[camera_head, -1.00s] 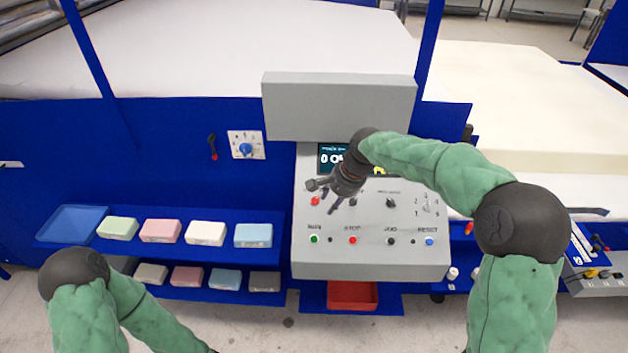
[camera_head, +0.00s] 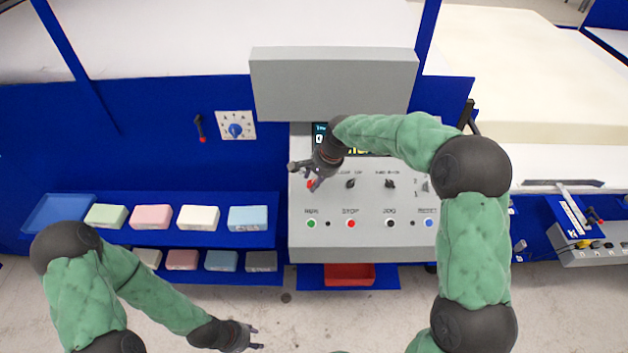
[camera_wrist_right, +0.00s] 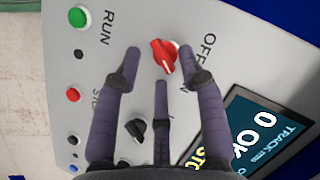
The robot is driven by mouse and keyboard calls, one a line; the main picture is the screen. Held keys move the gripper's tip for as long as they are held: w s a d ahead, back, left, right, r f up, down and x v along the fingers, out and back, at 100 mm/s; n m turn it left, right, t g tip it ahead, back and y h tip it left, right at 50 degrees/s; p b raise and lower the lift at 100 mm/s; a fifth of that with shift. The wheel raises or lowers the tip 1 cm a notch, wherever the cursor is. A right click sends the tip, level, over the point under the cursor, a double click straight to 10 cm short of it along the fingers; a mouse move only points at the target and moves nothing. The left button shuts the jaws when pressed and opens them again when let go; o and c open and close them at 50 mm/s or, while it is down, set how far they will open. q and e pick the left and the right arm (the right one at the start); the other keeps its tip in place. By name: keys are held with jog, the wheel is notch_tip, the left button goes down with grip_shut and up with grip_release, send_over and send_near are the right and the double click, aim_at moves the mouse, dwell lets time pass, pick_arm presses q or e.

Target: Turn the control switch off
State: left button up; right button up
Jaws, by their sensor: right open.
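The control switch is a red rotary knob (camera_head: 311,184) at the upper left of the grey sloped control panel (camera_head: 300,244). In the right wrist view the red knob (camera_wrist_right: 164,56) sits beside the "OFF" lettering, its pointer slanted. My right gripper (camera_head: 303,177) is over the panel's left edge, close to the knob. In the wrist view its open fingers (camera_wrist_right: 158,62) spread around the knob's sides; I cannot tell whether they touch it. My left gripper (camera_head: 257,338) is low, in front of the machine, with its fingers apart and empty.
Green RUN (camera_head: 311,223), red STOP (camera_head: 351,223) and blue RESET (camera_head: 428,223) buttons line the panel's lower row. Two black knobs stand right of the red one. A display (camera_wrist_right: 250,130) is partly hidden by my arm. Shelves of foam blocks (camera_head: 198,218) lie left.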

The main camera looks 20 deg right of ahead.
jog(key=shift+x, duration=0.8)
jog(key=shift+c, duration=0.3)
grip_shut()
jog(key=shift+s, duration=0.1)
